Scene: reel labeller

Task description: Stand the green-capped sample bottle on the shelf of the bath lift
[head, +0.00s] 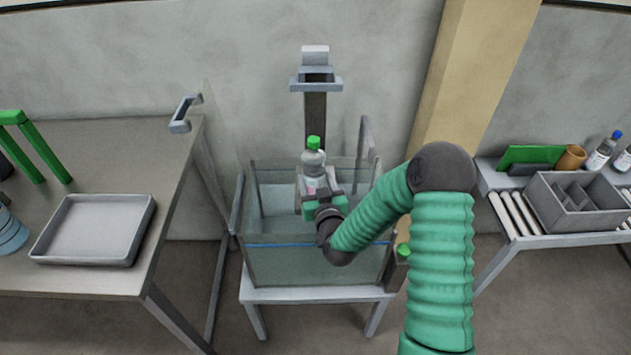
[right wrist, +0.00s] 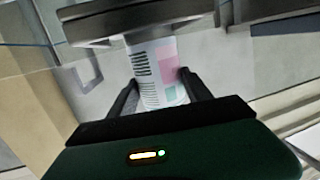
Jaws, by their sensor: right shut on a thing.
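The green-capped sample bottle (head: 314,158) is upright over the water bath (head: 270,262), in front of the bath lift's column (head: 315,118). My right gripper (head: 322,196) reaches over the bath's front rim and is shut on the bottle. In the right wrist view, the fingers of my right gripper (right wrist: 156,88) flank the labelled bottle (right wrist: 150,65). That view looks upside down, with a dark grey plate (right wrist: 100,28), apparently the lift's shelf, at the bottle's lower end. I cannot tell whether they touch. My left gripper is not in view.
Clear walls surround the bath, which stands on a white stand (head: 310,295). A table on the left holds a grey tray (head: 95,232) and a green frame (head: 40,150). On the right are a divided grey bin (head: 575,212) and bottles.

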